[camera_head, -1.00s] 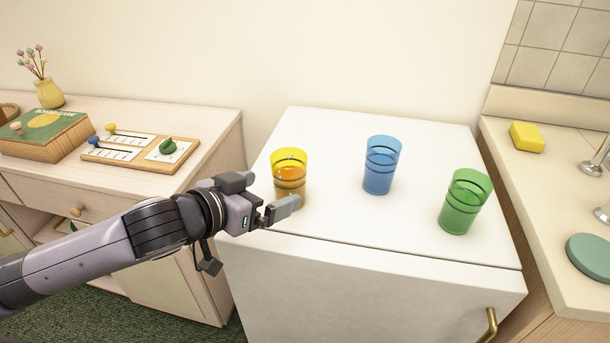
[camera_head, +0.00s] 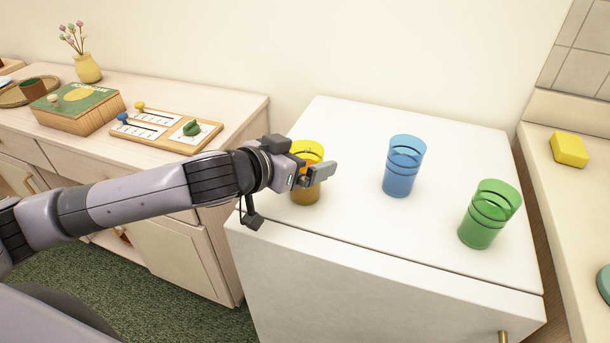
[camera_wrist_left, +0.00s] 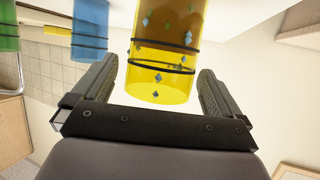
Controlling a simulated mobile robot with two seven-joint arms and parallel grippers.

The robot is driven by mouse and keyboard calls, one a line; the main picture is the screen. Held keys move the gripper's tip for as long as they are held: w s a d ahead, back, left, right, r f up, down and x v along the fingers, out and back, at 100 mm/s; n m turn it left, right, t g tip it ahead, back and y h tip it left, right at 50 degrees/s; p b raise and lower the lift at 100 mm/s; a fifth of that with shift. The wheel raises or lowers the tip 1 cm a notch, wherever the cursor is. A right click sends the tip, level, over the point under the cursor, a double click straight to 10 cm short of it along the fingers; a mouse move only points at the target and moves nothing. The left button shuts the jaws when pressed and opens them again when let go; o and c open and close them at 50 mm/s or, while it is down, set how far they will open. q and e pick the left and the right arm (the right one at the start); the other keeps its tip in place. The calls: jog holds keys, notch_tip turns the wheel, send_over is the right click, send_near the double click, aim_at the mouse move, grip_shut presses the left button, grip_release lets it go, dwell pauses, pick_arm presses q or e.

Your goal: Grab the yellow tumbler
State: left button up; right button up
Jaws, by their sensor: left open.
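The yellow tumbler (camera_head: 306,195) stands upright on the white cabinet top, near its left edge. My left gripper (camera_head: 318,172) is in front of its upper part and hides some of it. In the left wrist view, the yellow tumbler (camera_wrist_left: 160,85) appears upside down, with dark bands, small blue diamond shapes and brownish colour inside. It shows between the two open fingers of the left gripper (camera_wrist_left: 155,90), with a visible gap on both sides. My right gripper is not in view.
A blue tumbler (camera_head: 404,168) and a green tumbler (camera_head: 488,215) stand to the right on the white cabinet (camera_head: 370,225). A wooden sideboard (camera_head: 245,110) at left holds a game board (camera_head: 165,127), a box (camera_head: 78,108) and a vase (camera_head: 87,68). A yellow sponge (camera_head: 569,150) lies on the right counter.

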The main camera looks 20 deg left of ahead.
pick_arm(q)
jog(key=shift+x, duration=1.35)
jog(key=shift+r, duration=0.1)
jog(key=c, duration=1.3)
jog(key=shift+c, duration=0.2)
jog(key=shift+r, duration=0.1)
